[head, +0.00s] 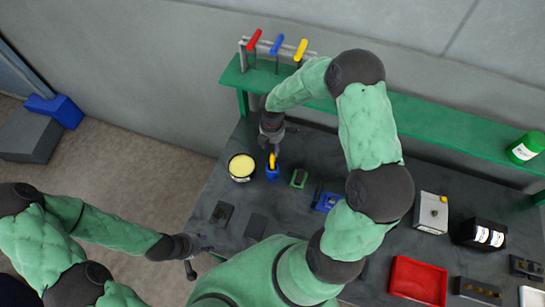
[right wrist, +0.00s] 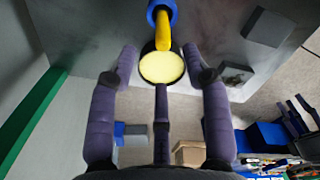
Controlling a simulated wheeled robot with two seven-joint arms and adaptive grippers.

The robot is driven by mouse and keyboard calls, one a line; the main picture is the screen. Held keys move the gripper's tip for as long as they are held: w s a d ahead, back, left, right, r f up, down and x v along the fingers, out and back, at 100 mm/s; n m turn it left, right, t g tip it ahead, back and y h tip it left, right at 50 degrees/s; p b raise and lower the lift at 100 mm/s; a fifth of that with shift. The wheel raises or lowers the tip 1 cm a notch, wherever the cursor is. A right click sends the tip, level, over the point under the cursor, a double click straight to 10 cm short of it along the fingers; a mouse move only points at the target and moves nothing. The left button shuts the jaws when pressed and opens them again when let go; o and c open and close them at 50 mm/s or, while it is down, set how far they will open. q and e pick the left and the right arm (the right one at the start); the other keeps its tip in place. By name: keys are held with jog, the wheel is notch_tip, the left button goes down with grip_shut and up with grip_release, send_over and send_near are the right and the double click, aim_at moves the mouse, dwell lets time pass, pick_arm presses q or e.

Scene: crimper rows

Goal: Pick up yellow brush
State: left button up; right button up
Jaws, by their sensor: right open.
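The yellow brush (head: 272,160) stands in a small blue cup (head: 272,173) on the dark bench. In the right wrist view the yellow brush (right wrist: 163,30) points toward my fingers from the blue cup (right wrist: 162,10). My right gripper (head: 271,143) is just above the brush, pointing down. In the right wrist view my right gripper (right wrist: 163,62) has its fingers spread and nothing between them, with the brush beyond the tips. My left gripper (head: 193,257) is away from the brush, by the bench's left edge; its finger opening is too small to judge.
A round tin with a yellow top (head: 242,167) stands left of the cup, close to it. A small green block (head: 299,178) lies to the right. A green shelf (head: 430,122) with red, blue and yellow-handled tools (head: 276,44) runs behind. A red tray (head: 418,280) lies front right.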

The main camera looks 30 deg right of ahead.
aim_at(272, 160)
jog(key=shift+s+a+f, duration=0.1)
jog(key=shift+s+f, duration=0.1)
jog(key=shift+f, duration=0.25)
pick_arm(q)
notch_tip(272, 160, down, 4)
jog(key=b, duration=0.3)
jog(key=shift+r, duration=0.1)
pick_arm(e)
jog(key=f, duration=0.4)
jog(key=shift+w+f, duration=0.15)
jog(key=shift+w, duration=0.05)
pick_arm(q)
jog(key=shift+f+b, duration=0.25)
jog(key=shift+b, duration=0.3)
pick_arm(e)
jog(key=shift+s+f, duration=0.1)
jog(key=shift+f, duration=0.25)
pick_arm(q)
notch_tip(272, 160, down, 4)
jog(key=b, duration=0.3)
jog(key=shift+r, duration=0.2)
pick_arm(e)
notch_tip(272, 160, down, 5)
jog(key=shift+r, duration=0.1)
jog(key=shift+c, duration=0.6)
grip_shut()
